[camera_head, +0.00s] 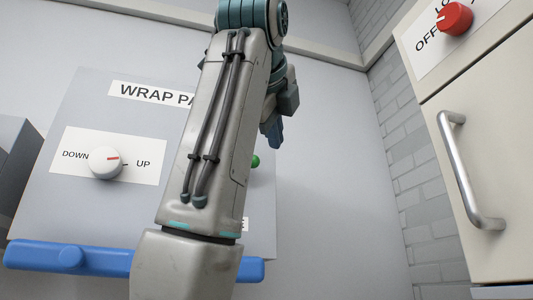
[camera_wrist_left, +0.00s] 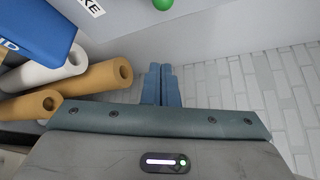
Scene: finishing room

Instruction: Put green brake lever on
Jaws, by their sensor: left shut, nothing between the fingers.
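The green brake lever shows as a small green ball knob (camera_head: 255,161) just right of my left arm, on the wrap panel. Most of the lever is hidden behind the arm in the head view. My right gripper is not in view.
The wrap panel (camera_head: 75,110) carries a white DOWN/UP dial (camera_head: 106,162) and a blue bar (camera_head: 70,258) below. A cream cabinet (camera_head: 490,120) with a metal handle (camera_head: 465,170) and red knob (camera_head: 454,19) stands right. Tan and white rolls (camera_wrist_left: 95,80) lie left in the wrist view.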

